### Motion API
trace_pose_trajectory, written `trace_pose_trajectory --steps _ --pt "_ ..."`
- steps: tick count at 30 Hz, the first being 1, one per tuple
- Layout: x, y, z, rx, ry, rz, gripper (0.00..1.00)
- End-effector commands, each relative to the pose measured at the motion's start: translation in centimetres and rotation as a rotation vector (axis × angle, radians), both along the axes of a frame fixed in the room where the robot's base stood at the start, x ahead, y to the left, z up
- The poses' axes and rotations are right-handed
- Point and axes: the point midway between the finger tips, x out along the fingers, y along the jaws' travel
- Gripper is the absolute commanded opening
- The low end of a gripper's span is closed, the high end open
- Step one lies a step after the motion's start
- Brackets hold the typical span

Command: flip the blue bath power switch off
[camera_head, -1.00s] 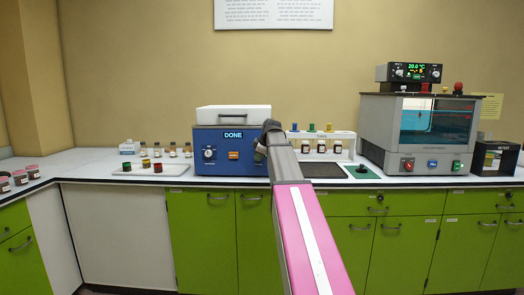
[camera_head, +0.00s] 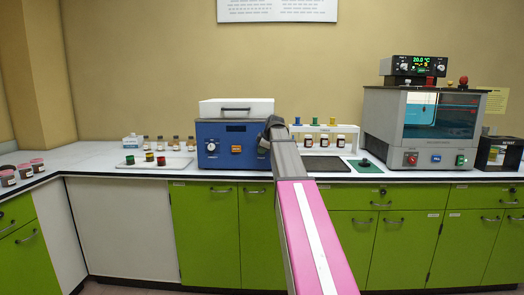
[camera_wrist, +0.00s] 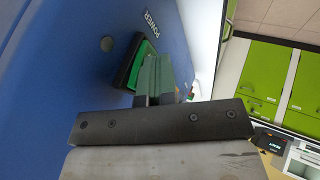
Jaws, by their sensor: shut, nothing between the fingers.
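The blue bath (camera_head: 222,160) stands on the counter left of centre, with a white lid and a dark display on its front. Its power switch (camera_wrist: 136,62) shows in the wrist view as a green rocker in a black frame on the blue panel, below the word POWER. My gripper (camera_wrist: 155,78) is shut and empty, its fingertips right beside the rocker; I cannot tell whether they touch it. In the head view the switch is hidden behind my arm at the bath's right edge.
A white rack (camera_head: 333,129) of small bottles stands right of the bath, and a grey glass-fronted machine (camera_head: 418,128) further right. A white tray (camera_head: 132,164) with capped jars lies to the left. Bare counter separates the tray from the left-hand jars.

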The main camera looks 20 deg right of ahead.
Motion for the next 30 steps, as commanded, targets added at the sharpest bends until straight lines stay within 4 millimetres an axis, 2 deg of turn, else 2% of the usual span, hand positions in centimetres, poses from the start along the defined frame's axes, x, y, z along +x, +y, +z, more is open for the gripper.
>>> trace_pose_trajectory --steps 8,19,30 --pt "0.2 0.0 0.3 0.001 -0.001 -0.001 0.0" --pt "0.3 -0.1 1.8 -0.001 -0.005 -0.001 0.0" --pt "0.2 0.0 1.8 0.0 -0.005 -0.001 0.0"
